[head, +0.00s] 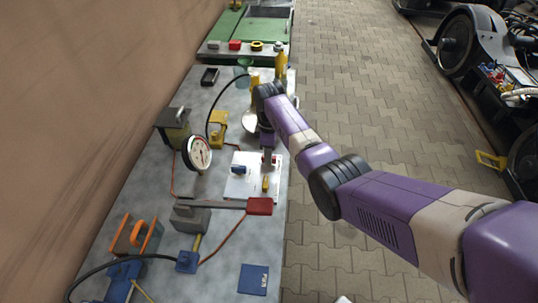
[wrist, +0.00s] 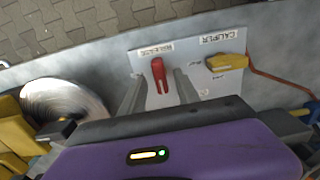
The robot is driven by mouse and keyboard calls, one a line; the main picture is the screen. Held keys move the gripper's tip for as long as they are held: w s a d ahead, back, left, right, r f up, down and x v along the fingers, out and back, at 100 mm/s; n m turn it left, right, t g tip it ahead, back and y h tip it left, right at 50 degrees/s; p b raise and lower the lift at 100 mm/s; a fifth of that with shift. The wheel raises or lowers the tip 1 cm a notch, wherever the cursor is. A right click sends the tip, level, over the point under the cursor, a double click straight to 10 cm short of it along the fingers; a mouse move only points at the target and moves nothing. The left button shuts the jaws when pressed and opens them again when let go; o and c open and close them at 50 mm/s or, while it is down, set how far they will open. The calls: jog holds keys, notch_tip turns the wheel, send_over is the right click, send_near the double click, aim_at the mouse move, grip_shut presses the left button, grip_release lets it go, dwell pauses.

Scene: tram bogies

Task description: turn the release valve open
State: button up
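The release valve (wrist: 159,75) has a red handle and stands on a white panel (wrist: 195,62) under a RELEASE label. My gripper (wrist: 159,82) is open, one grey finger on each side of the red handle, with gaps showing between. Whether the fingertips reach around the handle in depth, I cannot tell. In the head view, my gripper (head: 267,154) points down over the panel's far right, mostly covering the red handle. A yellow handle (wrist: 227,62) under a CALIPER label sits to the right; it also shows in the head view (head: 265,184).
A blue handle (head: 238,170) sits on the panel's left. A round gauge (head: 197,153) stands left of it. A red-handled lever (head: 259,206) lies across the bench in front. A yellow device (head: 218,128) is behind the gauge.

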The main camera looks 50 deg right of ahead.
notch_tip(320, 180, up, 6)
jog(key=shift+r, duration=0.25)
jog(key=shift+s+d, duration=0.1)
dwell(0.5)
